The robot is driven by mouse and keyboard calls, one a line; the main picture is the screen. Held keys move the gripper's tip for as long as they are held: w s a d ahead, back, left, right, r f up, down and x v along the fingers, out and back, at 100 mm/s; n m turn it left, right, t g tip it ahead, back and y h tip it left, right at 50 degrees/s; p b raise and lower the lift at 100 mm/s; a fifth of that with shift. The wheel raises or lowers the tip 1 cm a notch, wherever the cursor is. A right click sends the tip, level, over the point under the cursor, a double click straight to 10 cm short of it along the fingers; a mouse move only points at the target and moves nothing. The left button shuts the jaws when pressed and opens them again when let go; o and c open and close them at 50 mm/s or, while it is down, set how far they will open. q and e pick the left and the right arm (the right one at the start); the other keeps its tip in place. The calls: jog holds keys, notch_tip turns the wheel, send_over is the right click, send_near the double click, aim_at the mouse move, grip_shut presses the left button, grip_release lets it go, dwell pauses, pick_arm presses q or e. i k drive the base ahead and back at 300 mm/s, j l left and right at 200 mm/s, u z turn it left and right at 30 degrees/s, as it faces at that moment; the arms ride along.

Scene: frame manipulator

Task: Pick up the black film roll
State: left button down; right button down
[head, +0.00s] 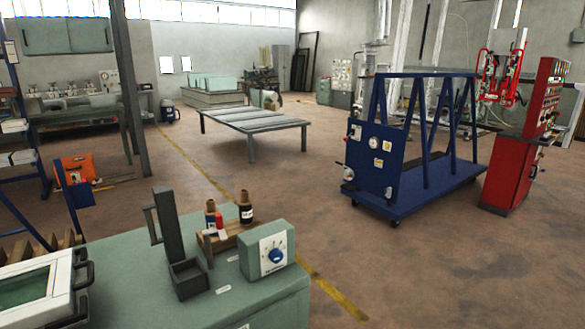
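No black film roll can be clearly made out in the head view. A dark bottle-like item with a brown top (246,210) stands at a small wooden rack (232,235) on the green workbench (150,270). Beside it are a brown bottle-like item (210,213) and a small red item (220,226) with a pale part. They are too small to name surely. Neither of my grippers is in view.
On the workbench are a dark upright stand (168,225) with an open box, a green knob box (267,251) and a white glass-lidded case (35,288). A blue wheeled frame (405,180) and red cabinet (515,150) stand right. The floor between is open.

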aim_at(244, 204)
jog(key=u, duration=0.55)
jog(key=i+l+u, duration=0.1)
jog(key=u, duration=0.25)
jog(key=i+l+u, duration=0.1)
jog(key=l+u, duration=0.35)
jog(key=u, duration=0.25)
jog(key=i+l+u, duration=0.2)
jog(key=l, duration=0.25)
jog(key=l+u, duration=0.15)
jog(key=l, duration=0.25)
jog(key=k, duration=0.05)
